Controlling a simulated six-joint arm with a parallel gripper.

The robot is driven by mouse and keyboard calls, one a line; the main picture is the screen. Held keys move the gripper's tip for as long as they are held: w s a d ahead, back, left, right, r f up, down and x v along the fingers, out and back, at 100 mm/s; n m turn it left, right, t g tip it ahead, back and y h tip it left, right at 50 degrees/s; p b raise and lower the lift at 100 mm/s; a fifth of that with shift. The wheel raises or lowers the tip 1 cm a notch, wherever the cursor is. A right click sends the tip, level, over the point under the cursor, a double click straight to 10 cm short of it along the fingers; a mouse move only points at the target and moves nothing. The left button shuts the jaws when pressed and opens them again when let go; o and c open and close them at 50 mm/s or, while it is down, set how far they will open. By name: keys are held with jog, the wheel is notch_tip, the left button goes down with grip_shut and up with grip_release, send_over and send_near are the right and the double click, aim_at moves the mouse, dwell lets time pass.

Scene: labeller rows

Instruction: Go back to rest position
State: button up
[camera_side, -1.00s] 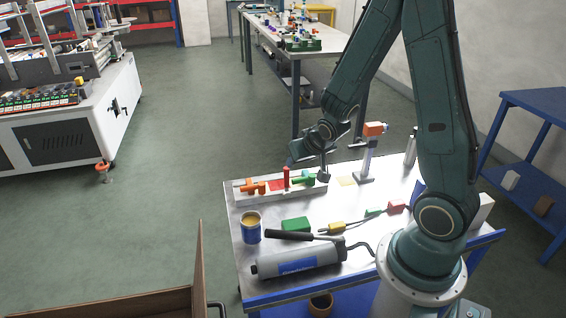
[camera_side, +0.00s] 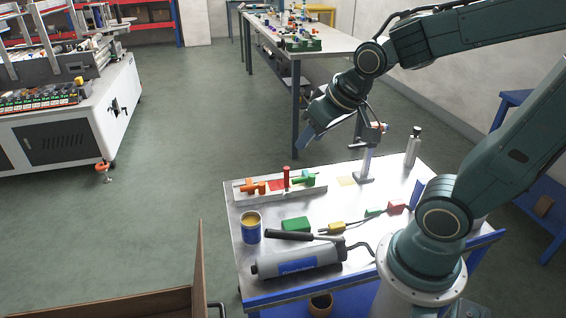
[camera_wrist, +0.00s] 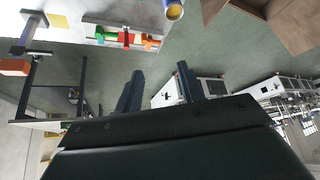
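My gripper (camera_side: 307,136) is raised above and behind the far edge of the metal worktable (camera_side: 273,209), clear of everything on it. In the wrist view its two fingers (camera_wrist: 160,84) stand apart with nothing between them. A pale tray (camera_side: 307,190) at the far left of the table holds an orange part (camera_side: 254,187), a red upright part (camera_side: 286,178) and a green part (camera_side: 305,177). The tray also shows upside down at the top of the wrist view (camera_wrist: 90,29).
On the table are a blue can (camera_side: 250,232), green block (camera_side: 296,224), grey cylinder tool (camera_side: 300,260), red block (camera_side: 397,206), orange-headed post (camera_side: 368,160) and bottle (camera_side: 413,148). A cardboard box (camera_side: 200,270) stands front left.

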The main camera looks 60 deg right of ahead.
jog(key=s+a+r+n+y, duration=0.1)
jog(key=s+a+r+n, duration=0.1)
jog(key=s, duration=0.6)
notch_tip(320, 180, up, 2)
jog(key=shift+s+a+r+n, duration=0.15)
jog(key=shift+s+a+n, duration=0.2)
jog(key=shift+a, duration=0.55)
